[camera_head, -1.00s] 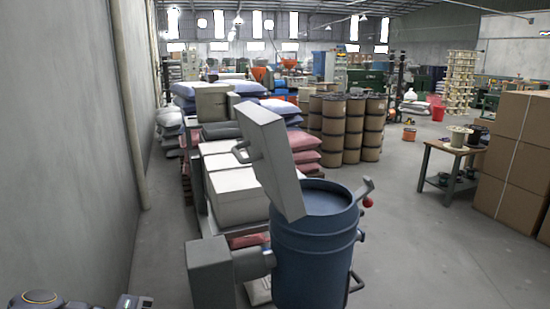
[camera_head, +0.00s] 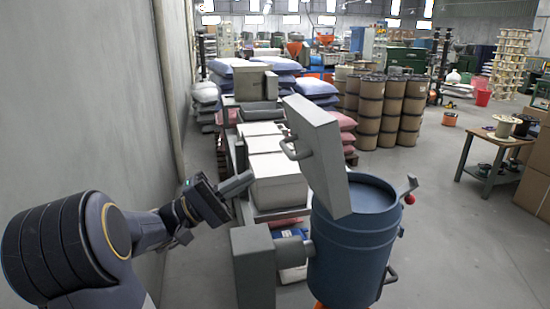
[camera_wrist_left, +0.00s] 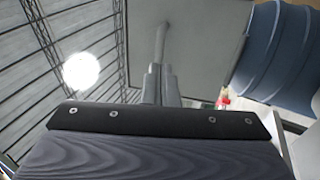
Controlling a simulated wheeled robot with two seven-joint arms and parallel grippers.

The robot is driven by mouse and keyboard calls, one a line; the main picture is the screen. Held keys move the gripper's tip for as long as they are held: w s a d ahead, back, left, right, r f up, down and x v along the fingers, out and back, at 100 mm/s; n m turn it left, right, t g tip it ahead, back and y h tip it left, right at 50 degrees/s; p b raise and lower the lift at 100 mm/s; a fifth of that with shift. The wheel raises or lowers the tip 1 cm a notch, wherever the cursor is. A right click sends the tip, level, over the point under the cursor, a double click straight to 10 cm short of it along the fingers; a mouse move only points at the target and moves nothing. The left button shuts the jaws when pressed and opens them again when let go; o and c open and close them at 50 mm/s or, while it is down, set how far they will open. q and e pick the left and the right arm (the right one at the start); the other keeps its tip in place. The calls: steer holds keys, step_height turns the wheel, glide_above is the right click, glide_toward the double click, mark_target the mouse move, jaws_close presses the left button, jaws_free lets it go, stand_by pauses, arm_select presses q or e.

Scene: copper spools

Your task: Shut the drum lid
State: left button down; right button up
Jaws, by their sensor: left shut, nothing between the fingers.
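The blue drum (camera_head: 352,252) stands upright in the head view, its top open. The grey square lid (camera_head: 322,150) stands raised and tilted at the drum's left side, with a bar handle (camera_head: 292,148) on its left face. My left gripper (camera_head: 246,182) is left of the lid, below the handle and apart from it; it is shut and empty. In the left wrist view the closed fingers (camera_wrist_left: 160,84) point toward the lid's grey face (camera_wrist_left: 205,40), with the drum (camera_wrist_left: 285,55) at the right. My right gripper is out of view.
A grey box-shaped mount (camera_head: 256,268) sits left of the drum. A lever with a red knob (camera_head: 410,199) is on the drum's right rim.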

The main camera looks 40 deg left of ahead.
arm_select(q)
steer(key=p, duration=0.2)
glide_toward(305, 135)
steer(key=shift+w+d+f, duration=0.6)
steer(key=shift+w+d, duration=0.2)
steer(key=shift+w, duration=0.2)
steer(key=shift+r, duration=0.1)
steer(key=shift+w+d+r+p, duration=0.15)
steer(key=shift+r+p, duration=0.25)
steer(key=shift+p, duration=0.05)
steer(key=w+d+r+g+y+p, duration=0.2)
steer(key=r+p, duration=0.1)
steer(key=shift+w+g+p, duration=0.25)
steer(key=shift+g+p, duration=0.05)
steer(key=w+d+g+y+p, duration=0.1)
steer(key=w+d+r+g+y+p, duration=0.1)
steer(key=w+d+p, duration=0.1)
steer(key=shift+w+r+g, duration=0.2)
steer(key=shift+w+g, duration=0.1)
steer(key=shift+g, duration=0.1)
steer(key=w+d+f+g+y, duration=0.1)
steer(key=w+d+f, duration=0.2)
steer(key=w+d, duration=0.2)
steer(key=w+d+f+g+y, duration=0.1)
steer(key=w+d+f, duration=0.3)
steer(key=w, duration=0.3)
steer(key=shift+w+d+f+g+y, duration=0.3)
steer(key=shift+w+d+g, duration=0.1)
steer(key=shift+d, duration=0.15)
